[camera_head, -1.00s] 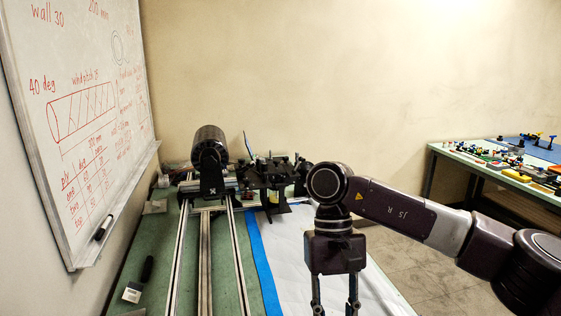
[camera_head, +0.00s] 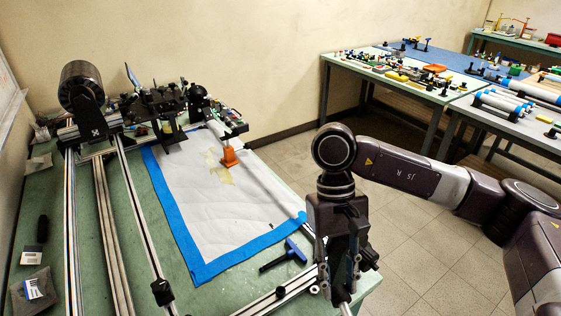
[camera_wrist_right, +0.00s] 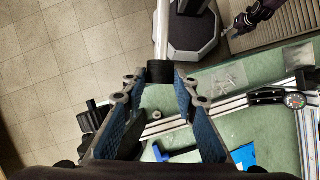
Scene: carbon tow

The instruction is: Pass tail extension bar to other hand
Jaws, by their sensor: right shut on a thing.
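My right gripper (camera_head: 337,276) hangs pointing down by the near right corner of the green table in the head view. In the right wrist view its blue-padded fingers (camera_wrist_right: 160,98) are shut on the black end of the tail extension bar (camera_wrist_right: 161,35). The bar's pale rod runs away from the fingertips to the top of that view. In the head view a short piece of the rod (camera_head: 345,307) shows below the gripper; the rest is cut off. A dark purple arm part, seemingly my left gripper (camera_wrist_right: 243,22), shows small at the wrist view's top edge; its jaws are unclear.
Tiled floor (camera_head: 405,240) is free to the right; other benches stand beyond.

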